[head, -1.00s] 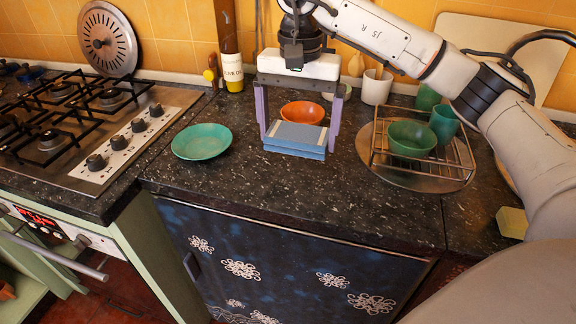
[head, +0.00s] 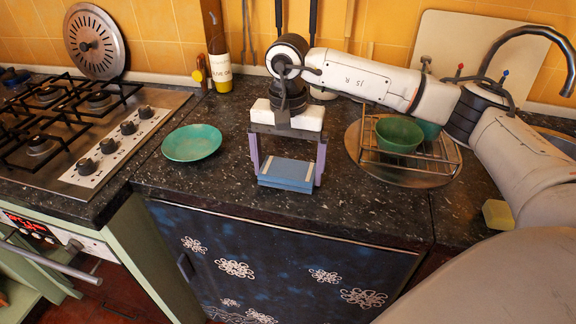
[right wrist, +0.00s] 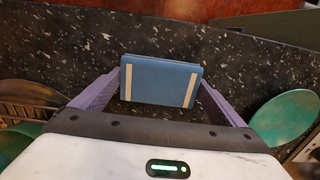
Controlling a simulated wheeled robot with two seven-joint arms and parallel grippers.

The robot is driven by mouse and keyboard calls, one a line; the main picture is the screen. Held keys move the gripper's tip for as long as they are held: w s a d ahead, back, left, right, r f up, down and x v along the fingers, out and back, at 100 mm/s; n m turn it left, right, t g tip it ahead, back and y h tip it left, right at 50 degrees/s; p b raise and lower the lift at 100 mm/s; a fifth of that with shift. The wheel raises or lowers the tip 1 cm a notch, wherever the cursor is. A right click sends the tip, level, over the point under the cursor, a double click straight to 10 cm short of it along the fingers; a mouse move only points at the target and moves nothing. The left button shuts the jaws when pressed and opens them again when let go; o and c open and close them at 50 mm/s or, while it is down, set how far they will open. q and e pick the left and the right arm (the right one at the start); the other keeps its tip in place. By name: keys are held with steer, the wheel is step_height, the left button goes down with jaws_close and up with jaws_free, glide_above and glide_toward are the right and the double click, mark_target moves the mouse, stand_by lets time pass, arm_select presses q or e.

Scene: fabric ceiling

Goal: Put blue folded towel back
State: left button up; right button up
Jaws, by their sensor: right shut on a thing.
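The blue folded towel (head: 287,177), with two pale stripes, is between the two purple fingers of my right gripper (head: 288,174) over the front part of the dark counter. The right gripper points down and is shut on the towel, a finger at each end. In the right wrist view the towel (right wrist: 160,80) also spans the gap between the fingers. I cannot tell whether its underside touches the counter. My left gripper is not in view.
A green plate (head: 192,143) lies left of the towel, beside the gas hob (head: 100,165). A wire rack (head: 440,163) with a green bowl (head: 399,135) stands right. A yellow sponge (head: 497,214) lies near the front right. The speckled counter (head: 220,185) is clear around the towel.

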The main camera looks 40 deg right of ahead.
mark_target(288, 170)
steer(key=o, duration=0.6)
steer(key=shift+f, duration=0.15)
steer(key=shift+o, duration=0.2)
steer(key=shift+r, duration=0.3)
step_height(288, 170, up, 12)
steer(key=shift+b, duration=0.35)
steer(key=shift+f, duration=0.15)
